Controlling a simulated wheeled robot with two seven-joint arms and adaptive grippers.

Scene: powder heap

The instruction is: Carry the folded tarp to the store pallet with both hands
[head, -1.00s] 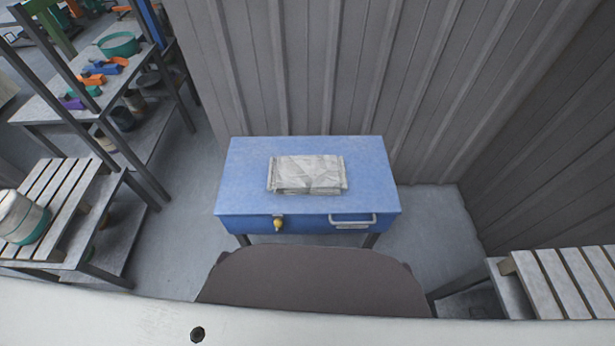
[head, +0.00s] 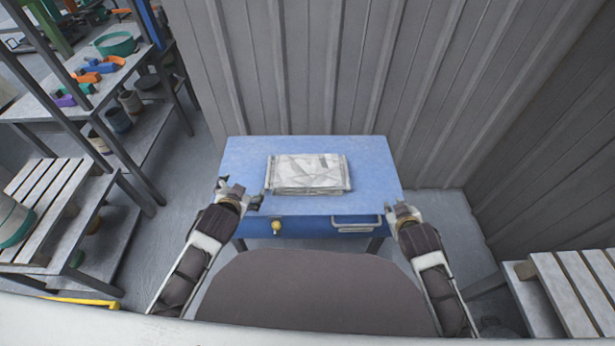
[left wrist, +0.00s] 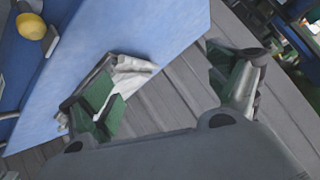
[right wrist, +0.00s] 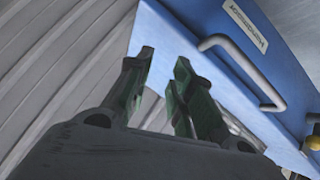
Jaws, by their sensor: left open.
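The folded tarp (head: 309,172), pale grey and creased, lies flat on the blue table (head: 370,170); part of it shows behind a finger in the left wrist view (left wrist: 132,72). My left gripper (head: 240,190) is open and empty at the table's left front, left of the tarp and apart from it. My right gripper (head: 402,210) is at the right front corner, its fingers partly apart with nothing between them. Slatted pallets stand at right (head: 578,290) and left (head: 48,195); I cannot tell which is the store pallet.
A handle (head: 356,223) and a yellow knob (head: 276,227) stick out from the table front. A ribbed wall (head: 310,70) stands close behind. A bucket (head: 14,222) is on the left pallet. A rack with tools and a teal bowl (head: 115,44) is at upper left. The right pallet's visible top is bare.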

